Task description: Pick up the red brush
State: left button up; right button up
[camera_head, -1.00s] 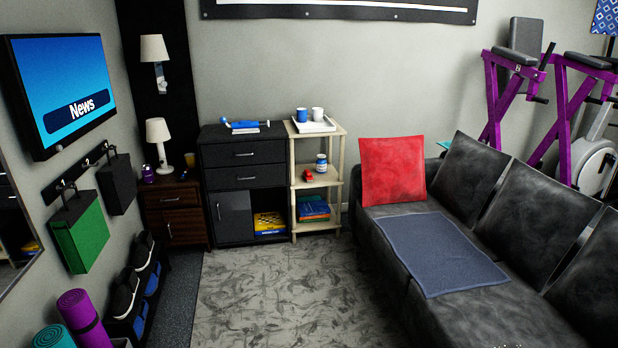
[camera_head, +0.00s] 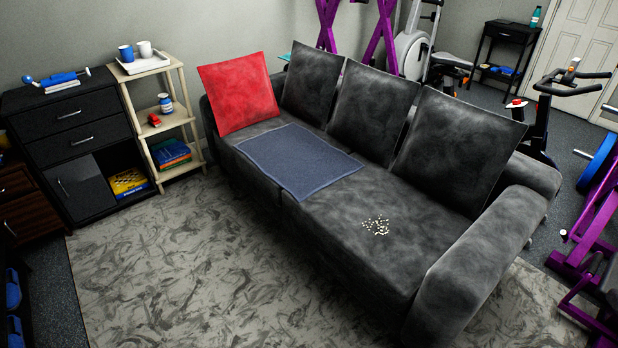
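A small red object (camera_head: 154,120) lies on the middle shelf of the light wooden shelf unit (camera_head: 135,106), beside a blue and white jar (camera_head: 166,103). It is too small to tell whether it is a brush. Another small red thing (camera_head: 517,103) shows at the right near the exercise bike, and it is also too small to identify. Neither of my grippers is in view.
A dark grey sofa (camera_head: 340,235) with a red cushion (camera_head: 238,92), a blue-grey cloth (camera_head: 297,161) and small pale bits (camera_head: 376,226) fills the middle. A black cabinet (camera_head: 68,130) stands left. The patterned rug (camera_head: 185,260) in front is clear. Purple gym equipment (camera_head: 590,235) stands right.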

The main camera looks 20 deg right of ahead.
aim_at(153, 118)
jog(key=i+j+u, duration=0.3)
jog(key=i, duration=0.2)
jog(key=i+u, duration=0.25)
jog(key=i, duration=0.3)
jog(key=i+u, duration=0.15)
jog(key=i, duration=2.2)
